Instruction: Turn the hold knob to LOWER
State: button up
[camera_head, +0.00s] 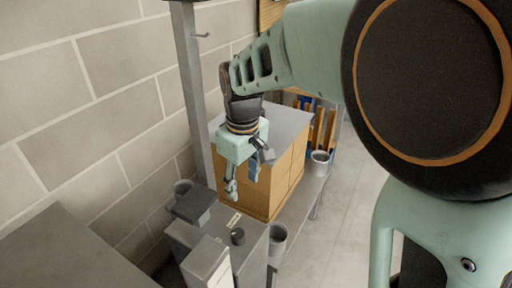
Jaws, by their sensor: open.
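A small dark round knob (237,236) stands on top of a grey box (252,243) at the bottom middle of the head view. A small pale label (234,219) lies just behind the knob; its lettering and the knob's setting are too small to read. My gripper (242,183) points down above and behind the knob, apart from it. Its fingers are open with nothing between them.
A dark block (190,206) and a pale block (206,263) stand left of the knob. A large cardboard-brown box (270,187) is close behind my gripper. Grey cups (319,163) stand around. A block wall (100,115) borders the left; floor is clear at right.

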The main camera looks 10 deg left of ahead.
jog(key=n+g, duration=0.1)
jog(key=n, duration=0.1)
send_near(238, 233)
jog(key=shift+h, duration=0.3)
jog(key=f+b, duration=0.1)
jog(key=f, duration=0.2)
jog(key=f+b, duration=0.1)
jog(key=f, duration=0.3)
jog(key=f+b, duration=0.1)
jog(key=f, duration=0.2)
jog(key=shift+w+a+f, duration=0.15)
jog(key=shift+a, duration=0.15)
jog(key=shift+c, duration=0.2)
jog(key=c, duration=1.1)
